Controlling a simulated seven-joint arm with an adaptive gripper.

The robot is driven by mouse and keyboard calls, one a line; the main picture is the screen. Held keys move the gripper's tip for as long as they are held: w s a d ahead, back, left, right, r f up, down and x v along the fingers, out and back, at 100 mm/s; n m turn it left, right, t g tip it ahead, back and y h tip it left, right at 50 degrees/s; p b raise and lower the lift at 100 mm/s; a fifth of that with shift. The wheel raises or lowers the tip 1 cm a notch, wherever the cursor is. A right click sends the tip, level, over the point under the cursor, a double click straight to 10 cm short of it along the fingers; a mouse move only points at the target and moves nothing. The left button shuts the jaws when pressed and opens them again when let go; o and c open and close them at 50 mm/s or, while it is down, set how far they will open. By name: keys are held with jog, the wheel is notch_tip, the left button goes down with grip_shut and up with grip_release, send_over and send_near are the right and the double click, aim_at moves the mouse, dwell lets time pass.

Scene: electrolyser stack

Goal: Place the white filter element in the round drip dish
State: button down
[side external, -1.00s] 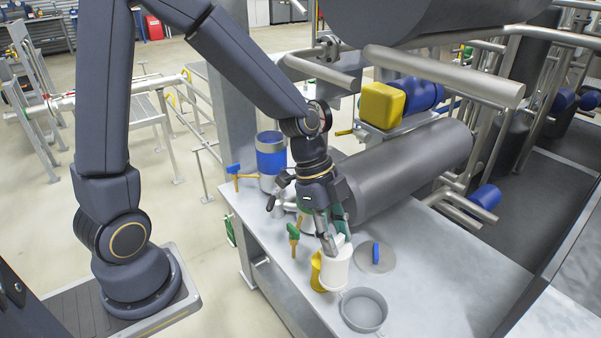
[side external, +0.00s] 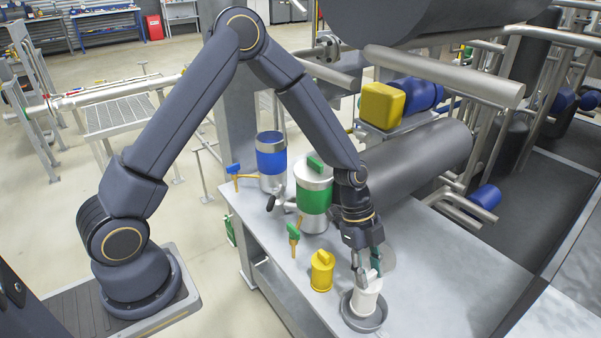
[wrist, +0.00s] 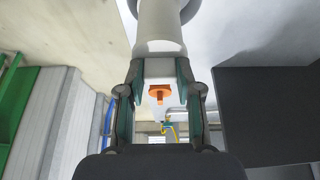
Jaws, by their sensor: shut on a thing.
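The white filter element (side external: 367,303) is upright below my gripper (side external: 369,270), which is shut on its top tab. The round grey drip dish (side external: 349,316) is on the bench near its front edge, and the filter element stands within its rim. Whether its base touches the dish floor I cannot tell. In the wrist view, my gripper (wrist: 160,88) has its fingers on both sides of the tab, with the white filter element (wrist: 160,32) beyond. A round grey edge, probably the dish, shows past it at the top.
A yellow cartridge (side external: 321,272) stands left of the dish. A green-banded canister (side external: 313,198) and a blue-banded one (side external: 271,160) stand farther back. A large dark cylinder (side external: 415,165) runs along the back. The bench's right side is clear.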

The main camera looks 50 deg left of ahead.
jog(key=shift+w+d+f, duration=0.1)
jog(key=shift+w+f, duration=0.1)
jog(key=shift+f, duration=0.1)
jog(key=shift+w+f, duration=0.15)
jog(key=shift+f, duration=0.75)
jog(key=shift+w+f, duration=0.1)
jog(key=shift+f, duration=0.75)
jog(key=shift+f, duration=0.2)
jog(key=c, duration=0.8)
grip_release()
jog(key=shift+o, duration=0.2)
jog(key=shift+r, duration=0.15)
